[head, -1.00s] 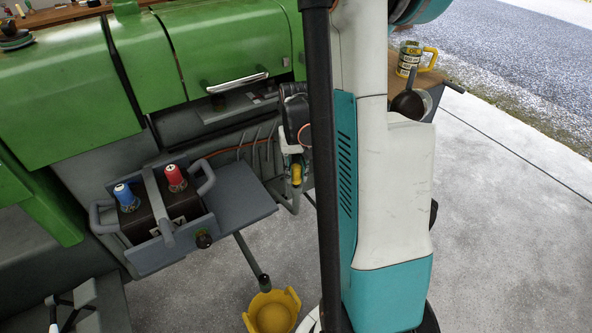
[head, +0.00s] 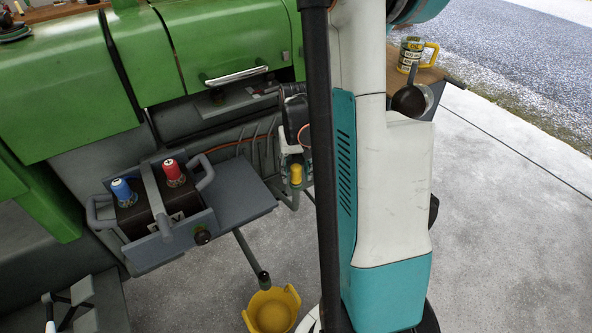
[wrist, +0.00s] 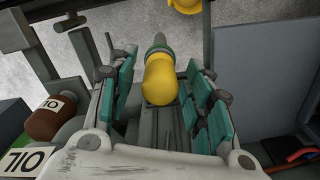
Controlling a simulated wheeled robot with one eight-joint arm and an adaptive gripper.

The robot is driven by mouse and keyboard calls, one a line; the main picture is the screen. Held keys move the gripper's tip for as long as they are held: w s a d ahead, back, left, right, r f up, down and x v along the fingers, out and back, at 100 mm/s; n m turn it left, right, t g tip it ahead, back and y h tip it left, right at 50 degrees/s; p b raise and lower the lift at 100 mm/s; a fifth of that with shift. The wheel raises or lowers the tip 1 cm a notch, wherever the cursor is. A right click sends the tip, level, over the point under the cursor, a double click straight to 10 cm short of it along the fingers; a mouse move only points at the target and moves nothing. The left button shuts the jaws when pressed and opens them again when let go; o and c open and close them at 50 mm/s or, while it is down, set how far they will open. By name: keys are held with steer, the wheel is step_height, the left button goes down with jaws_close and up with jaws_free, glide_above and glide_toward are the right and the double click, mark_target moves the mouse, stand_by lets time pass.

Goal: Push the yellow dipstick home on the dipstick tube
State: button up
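The yellow dipstick handle (wrist: 160,78) is between the teal-padded fingers of my gripper (wrist: 160,68) in the wrist view. Gaps show between the handle and the pads, so the fingers look open around it. A green collar (wrist: 158,49) and the grey dipstick tube (wrist: 160,38) line up beyond the handle. I cannot tell whether the handle is fully seated. In the head view the yellow handle (head: 296,174) shows beside the engine, with my gripper (head: 296,161) around it. My arm hides the area to the right.
A grey tray (head: 240,190) with a battery (head: 145,217) is left of the dipstick. A yellow basin (head: 271,312) is on the floor. The green hood (head: 215,40) is above.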

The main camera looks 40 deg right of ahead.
steer(key=shift+r, duration=0.15)
step_height(320, 180, up, 12)
stand_by(0.7)
